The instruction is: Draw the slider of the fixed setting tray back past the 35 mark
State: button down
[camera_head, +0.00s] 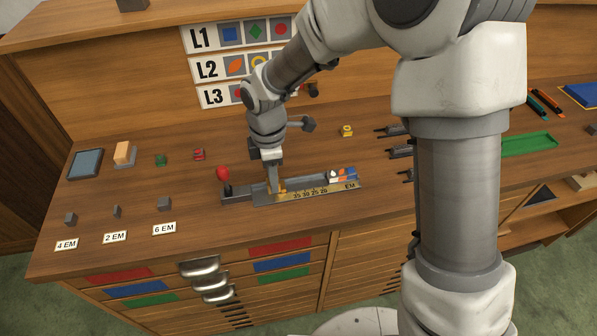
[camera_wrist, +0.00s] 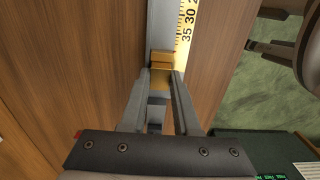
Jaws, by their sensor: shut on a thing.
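The fixed setting tray (camera_head: 238,193) is a long grey tray on the bench, with a brass scale (camera_head: 330,190) along its near edge. The scale also shows in the wrist view (camera_wrist: 187,48), where 35 and 30 are readable. The brass slider (camera_wrist: 161,63) sits in the channel, on the red-ball side of the 35 numeral. My gripper (camera_wrist: 160,76) is shut on the slider, with a finger on each side of it. In the head view my gripper (camera_head: 275,188) points down at the tray's left part and mostly hides the slider.
A red ball knob (camera_head: 223,173) stands at the tray's left end. Coloured pieces (camera_head: 342,173) lie at its right end. Small grey blocks (camera_head: 164,203) stand behind labels at the left. Dark holders (camera_head: 400,151) are to the right. The bench in front of the tray is clear.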

jog(key=shift+s+a, duration=0.15)
jog(key=shift+a, duration=0.35)
jog(key=c, duration=0.6)
grip_release()
jog(key=shift+c, duration=0.2)
jog(key=shift+d, duration=0.1)
notch_tip(320, 180, up, 18)
jog(key=p, duration=0.2)
jog(key=shift+f, duration=0.25)
